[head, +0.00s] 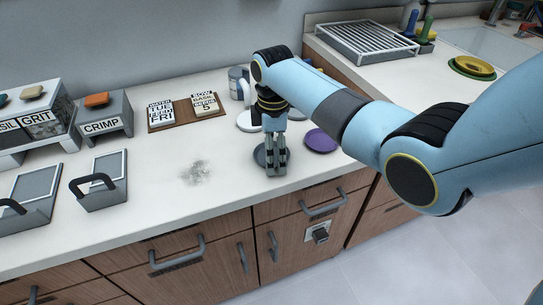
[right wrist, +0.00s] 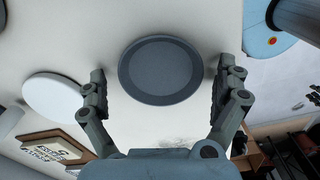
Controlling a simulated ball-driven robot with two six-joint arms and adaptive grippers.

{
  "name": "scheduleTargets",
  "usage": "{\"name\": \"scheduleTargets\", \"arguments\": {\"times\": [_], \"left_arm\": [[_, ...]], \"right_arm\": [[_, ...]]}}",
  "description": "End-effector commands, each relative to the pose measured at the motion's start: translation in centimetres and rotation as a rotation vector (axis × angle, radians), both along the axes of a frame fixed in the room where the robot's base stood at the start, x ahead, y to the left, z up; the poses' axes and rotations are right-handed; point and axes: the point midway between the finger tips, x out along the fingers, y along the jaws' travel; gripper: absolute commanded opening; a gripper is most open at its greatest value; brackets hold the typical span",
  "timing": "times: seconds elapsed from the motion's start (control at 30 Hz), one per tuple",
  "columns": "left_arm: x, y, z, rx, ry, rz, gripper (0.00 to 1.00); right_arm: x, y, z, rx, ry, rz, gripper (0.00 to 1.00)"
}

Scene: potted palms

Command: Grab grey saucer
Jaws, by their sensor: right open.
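The grey saucer (right wrist: 160,70) lies flat on the white counter, and in the right wrist view it sits between the two spread fingers of my right gripper (right wrist: 160,92). In the head view the grey saucer (head: 260,155) is partly hidden behind my right gripper (head: 276,170), which points down over it near the counter's front edge. My right gripper is open and holds nothing. I cannot tell how high the fingertips are above the counter. My left gripper is not in view.
A white saucer (head: 248,121) and a purple saucer (head: 321,140) lie close by. A metal can (head: 238,82) stands behind. A brown board (head: 185,112) with cards lies left. A grey bin labelled CRIMP (head: 104,126) stands farther left. Bare counter lies around the grey smudge (head: 195,172).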

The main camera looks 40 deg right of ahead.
Motion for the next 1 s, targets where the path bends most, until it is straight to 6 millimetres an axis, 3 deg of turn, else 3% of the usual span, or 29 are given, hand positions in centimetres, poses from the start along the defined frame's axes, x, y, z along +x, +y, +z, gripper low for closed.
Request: {"name": "scheduleTargets", "arguments": {"times": [0.13,0.43,0.77,1.0], "left_arm": [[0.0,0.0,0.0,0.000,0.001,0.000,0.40],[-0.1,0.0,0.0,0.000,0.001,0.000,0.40],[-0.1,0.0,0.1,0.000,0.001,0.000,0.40],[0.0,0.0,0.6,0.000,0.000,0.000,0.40]], "right_arm": [[0.0,0.0,0.1,0.000,0.000,0.000,0.99],[0.0,0.0,0.1,0.000,0.000,0.000,0.62],[0.1,0.0,0.6,0.000,-0.002,0.000,0.62],[0.2,0.0,4.0,-0.002,-0.005,0.001,0.62]]}}
